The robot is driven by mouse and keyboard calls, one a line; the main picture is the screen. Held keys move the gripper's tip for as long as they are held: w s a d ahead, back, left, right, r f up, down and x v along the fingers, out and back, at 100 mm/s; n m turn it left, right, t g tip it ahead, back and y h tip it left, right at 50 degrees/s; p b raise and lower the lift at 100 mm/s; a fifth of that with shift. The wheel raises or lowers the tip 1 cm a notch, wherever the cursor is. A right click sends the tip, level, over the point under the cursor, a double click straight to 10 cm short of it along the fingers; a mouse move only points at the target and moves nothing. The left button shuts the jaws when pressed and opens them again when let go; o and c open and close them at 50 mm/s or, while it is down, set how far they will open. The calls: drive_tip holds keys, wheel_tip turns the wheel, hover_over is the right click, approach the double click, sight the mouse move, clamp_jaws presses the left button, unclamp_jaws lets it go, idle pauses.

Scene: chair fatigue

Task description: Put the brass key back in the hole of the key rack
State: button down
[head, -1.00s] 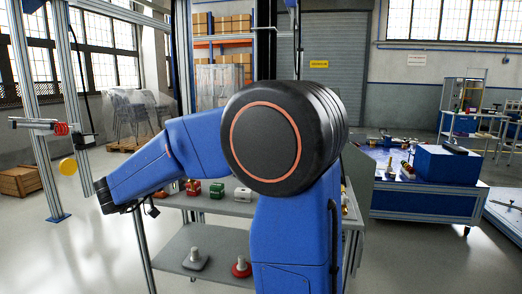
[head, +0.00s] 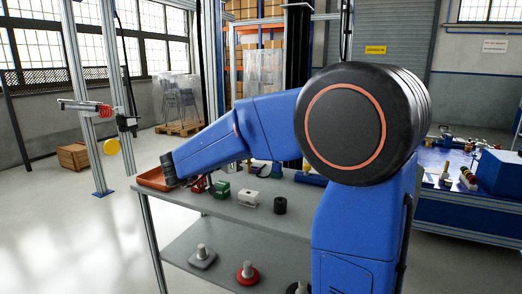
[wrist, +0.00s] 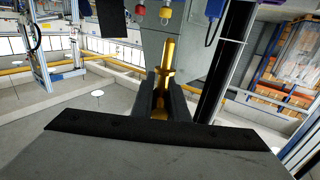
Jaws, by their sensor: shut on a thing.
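In the wrist view, my gripper (wrist: 166,98) is shut on a long brass-coloured piece, the brass key (wrist: 170,55), which points away from the camera between the dark fingers. Its held end is partly hidden by the fingers. I cannot tell whether this is the key rack, and no hole is clear. In the head view, my blue arm reaches left over the grey table; its gripper and the key cannot be made out there.
The grey two-level table (head: 232,210) carries an orange tray (head: 152,179), a green block (head: 220,190), a white block (head: 249,197) and a dark cylinder (head: 280,205). A metal post frame (head: 86,110) with a yellow disc (head: 112,146) stands left. Floor in front of it is clear.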

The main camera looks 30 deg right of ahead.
drive_tip(key=shift+a+f, duration=0.15)
drive_tip(key=shift+f, duration=2.8)
drive_tip(key=shift+f, duration=2.05)
drive_tip(key=c, duration=1.7)
unclamp_jaws()
drive_tip(key=shift+o, duration=0.2)
drive_tip(key=shift+a, duration=0.15)
drive_tip(key=s+a, duration=0.1)
drive_tip(key=a, duration=1.6)
